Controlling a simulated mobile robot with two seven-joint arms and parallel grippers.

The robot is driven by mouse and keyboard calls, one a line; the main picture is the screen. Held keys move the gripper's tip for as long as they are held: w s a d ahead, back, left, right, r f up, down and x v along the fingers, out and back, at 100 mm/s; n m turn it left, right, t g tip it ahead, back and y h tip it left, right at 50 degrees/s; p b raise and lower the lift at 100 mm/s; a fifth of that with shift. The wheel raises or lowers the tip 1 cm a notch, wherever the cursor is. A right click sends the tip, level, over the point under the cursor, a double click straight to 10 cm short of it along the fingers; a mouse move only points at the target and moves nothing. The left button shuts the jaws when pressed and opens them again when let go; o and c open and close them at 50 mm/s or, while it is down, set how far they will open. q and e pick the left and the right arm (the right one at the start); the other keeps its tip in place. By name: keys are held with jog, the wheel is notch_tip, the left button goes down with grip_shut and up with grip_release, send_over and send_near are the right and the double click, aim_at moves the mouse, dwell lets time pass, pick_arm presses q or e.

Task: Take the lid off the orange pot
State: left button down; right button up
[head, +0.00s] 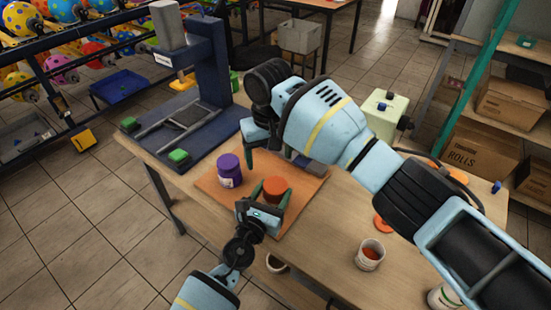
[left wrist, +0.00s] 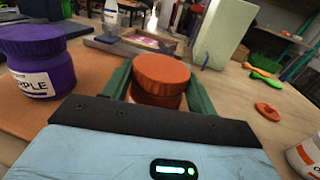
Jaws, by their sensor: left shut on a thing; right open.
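The orange pot (left wrist: 155,99) stands on an orange-brown mat, with its ribbed orange lid (left wrist: 162,70) on top. In the head view the lid (head: 275,186) shows between the green fingers of my left gripper (head: 268,195). My left gripper is shut on the pot, one finger on each side, and these fingers also show in the left wrist view (left wrist: 160,92). My right gripper (head: 262,138) is open and empty, behind and above the pot; part of it is hidden by its own arm.
A purple pot (head: 229,170) stands left of the orange pot on the mat (head: 210,187). A blue press (head: 205,65) stands behind left. A flat orange piece (head: 382,222) and a cup with orange content (head: 369,254) are to the right. Bare table lies between.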

aim_at(276, 185)
jog(key=m, duration=1.7)
jog(key=d+m, duration=0.1)
jog(key=m, duration=0.8)
jog(key=shift+s+f, duration=0.1)
jog(key=shift+f, duration=0.25)
jog(key=m, duration=0.3)
jog(key=shift+s+d+f+m+g, duration=0.1)
jog(key=shift+d+f+m+g, duration=0.15)
jog(key=shift+m+g, duration=0.05)
jog(key=shift+f, duration=4)
jog(key=c, duration=1)
